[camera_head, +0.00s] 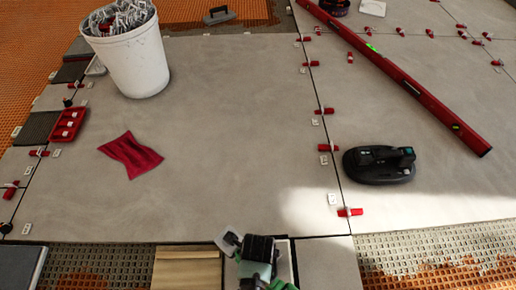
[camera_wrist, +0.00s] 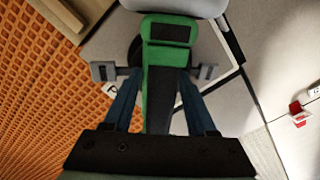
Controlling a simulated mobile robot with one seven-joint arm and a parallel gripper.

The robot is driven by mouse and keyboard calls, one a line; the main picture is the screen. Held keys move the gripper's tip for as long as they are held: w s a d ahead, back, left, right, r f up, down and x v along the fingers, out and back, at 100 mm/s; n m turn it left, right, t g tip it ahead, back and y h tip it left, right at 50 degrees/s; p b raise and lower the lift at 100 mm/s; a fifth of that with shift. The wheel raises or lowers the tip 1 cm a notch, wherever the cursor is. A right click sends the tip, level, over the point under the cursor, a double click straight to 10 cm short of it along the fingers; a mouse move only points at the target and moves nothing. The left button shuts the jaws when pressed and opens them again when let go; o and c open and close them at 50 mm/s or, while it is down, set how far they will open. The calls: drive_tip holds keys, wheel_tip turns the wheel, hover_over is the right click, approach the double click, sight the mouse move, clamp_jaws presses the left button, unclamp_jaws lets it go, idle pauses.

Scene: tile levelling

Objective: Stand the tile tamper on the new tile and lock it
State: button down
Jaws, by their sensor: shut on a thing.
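A green and black tool (camera_wrist: 158,55), which looks like the tile tamper, is between the two fingers of my gripper (camera_wrist: 155,73), which is shut on it. Its rounded grey end shows at the top of the wrist view. In the head view the tamper (camera_head: 258,248) is at the bottom middle, partly hidden by my gripper. A grey tile with a pale edge (camera_head: 284,262) lies beneath and beside it, most likely the new tile. I cannot tell whether the tamper touches the tile, nor whether it is locked.
A black oval device with a handle (camera_head: 380,165) lies on the large tile at right. A red level (camera_head: 405,82) lies behind it. A white bucket of clips (camera_head: 133,58), a red cloth (camera_head: 131,155) and a red tray (camera_head: 68,124) are at left. A wooden board (camera_head: 186,268) lies near the tool.

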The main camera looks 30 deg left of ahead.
drive_tip(key=shift+w, duration=0.1)
drive_tip(key=shift+c, duration=1.4)
unclamp_jaws()
drive_tip(key=shift+o, duration=0.8)
